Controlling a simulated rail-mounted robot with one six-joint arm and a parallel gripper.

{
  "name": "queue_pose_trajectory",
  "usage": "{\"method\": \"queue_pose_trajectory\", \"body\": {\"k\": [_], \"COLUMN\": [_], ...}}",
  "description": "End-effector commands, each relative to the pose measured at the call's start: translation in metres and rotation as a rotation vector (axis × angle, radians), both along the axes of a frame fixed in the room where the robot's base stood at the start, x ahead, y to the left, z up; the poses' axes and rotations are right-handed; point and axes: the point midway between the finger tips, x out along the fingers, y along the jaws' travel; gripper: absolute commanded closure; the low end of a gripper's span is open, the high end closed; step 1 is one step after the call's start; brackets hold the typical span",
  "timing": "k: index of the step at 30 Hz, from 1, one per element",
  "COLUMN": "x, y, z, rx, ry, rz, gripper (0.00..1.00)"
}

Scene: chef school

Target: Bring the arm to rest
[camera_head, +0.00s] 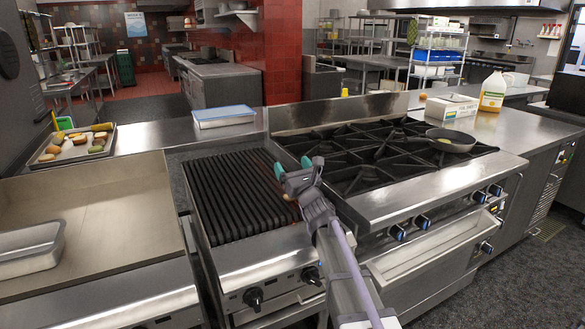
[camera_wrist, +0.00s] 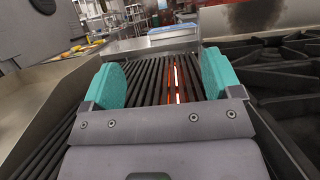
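My gripper (camera_head: 292,167) is above the right side of the black ribbed grill (camera_head: 232,197) in the head view. In the wrist view my gripper (camera_wrist: 158,82) shows its two teal finger pads wide apart, with nothing between them but the grill bars (camera_wrist: 150,76) beyond. Part of the grill glows orange between the pads. My arm reaches up from the bottom right of the head view, over the front edge between grill and stove.
Right of the grill is a gas stove (camera_head: 370,155) with a pan (camera_head: 450,140). A food tray (camera_head: 72,146) lies at back left, a blue-lidded container (camera_head: 224,116) behind the grill. A metal pan (camera_head: 30,249) sits on the flat griddle (camera_head: 95,215). A yellow jug (camera_head: 494,92) stands at right.

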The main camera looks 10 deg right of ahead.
Motion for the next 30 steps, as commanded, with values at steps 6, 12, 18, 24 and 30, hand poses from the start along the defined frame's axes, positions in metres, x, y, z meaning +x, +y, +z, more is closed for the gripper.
{"method": "queue_pose_trajectory", "body": {"k": [6,12,18,24,30], "x": [0.0,0.0,-0.001,-0.016,-0.034], "y": [0.0,0.0,0.0,-0.004,-0.009], "z": [0.0,0.0,0.0,0.001,0.002], "rx": [0.0,0.0,0.0,0.0,0.0], "ry": [0.0,0.0,0.0,0.0,0.0], "rz": [0.0,0.0,0.0,0.0,0.0], "gripper": [0.1,0.1,0.1,0.1,0.1]}}
